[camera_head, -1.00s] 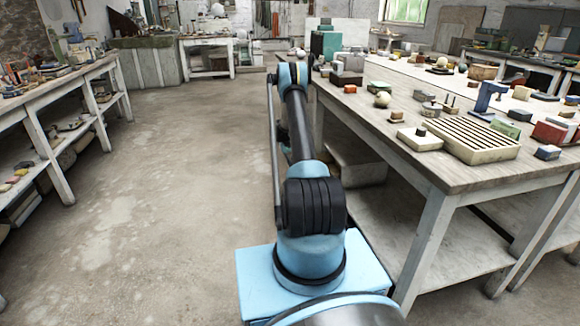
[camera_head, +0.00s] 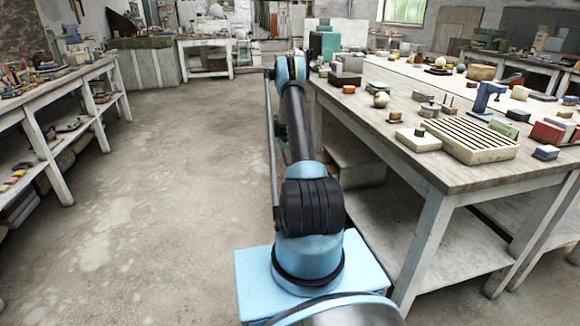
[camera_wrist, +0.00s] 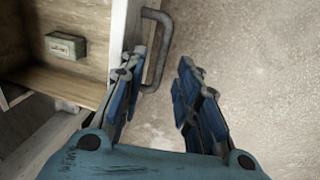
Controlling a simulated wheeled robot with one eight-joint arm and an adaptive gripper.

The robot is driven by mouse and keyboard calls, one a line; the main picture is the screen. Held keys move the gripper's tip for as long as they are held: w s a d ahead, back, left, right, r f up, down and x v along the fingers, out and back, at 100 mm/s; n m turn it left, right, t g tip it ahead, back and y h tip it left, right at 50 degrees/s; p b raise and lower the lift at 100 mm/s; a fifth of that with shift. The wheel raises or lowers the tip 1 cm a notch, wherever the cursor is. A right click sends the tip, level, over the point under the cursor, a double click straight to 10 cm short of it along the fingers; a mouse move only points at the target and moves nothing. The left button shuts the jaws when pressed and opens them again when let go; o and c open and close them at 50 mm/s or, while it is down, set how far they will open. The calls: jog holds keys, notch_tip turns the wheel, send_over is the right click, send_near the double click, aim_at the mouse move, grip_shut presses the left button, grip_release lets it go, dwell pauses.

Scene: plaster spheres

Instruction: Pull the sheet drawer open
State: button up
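In the wrist view, an opened drawer (camera_wrist: 122,28) shows its pale front edge-on, with its wooden interior to the left. A dark grey bar handle (camera_wrist: 163,48) stands out from the front on the right. My gripper (camera_wrist: 160,68) is open, its two blue-and-grey fingers apart. The left finger overlaps the gap between the drawer front and the handle; the right finger is on the handle's outer side, apart from it. Contact with the handle cannot be told. In the head view the drawer and my gripper are hidden behind my arm and the workbench.
A small green labelled box (camera_wrist: 66,46) sits inside the drawer. Bare concrete floor lies right of the handle. In the head view, a workbench (camera_head: 455,180) with blocks, spheres and a slatted rack (camera_head: 468,140) stands right. Another bench (camera_head: 60,82) stands left, with clear floor between.

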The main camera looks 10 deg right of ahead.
notch_tip(320, 180, up, 9)
jog(key=a, duration=0.1)
jog(key=shift+a, duration=0.35)
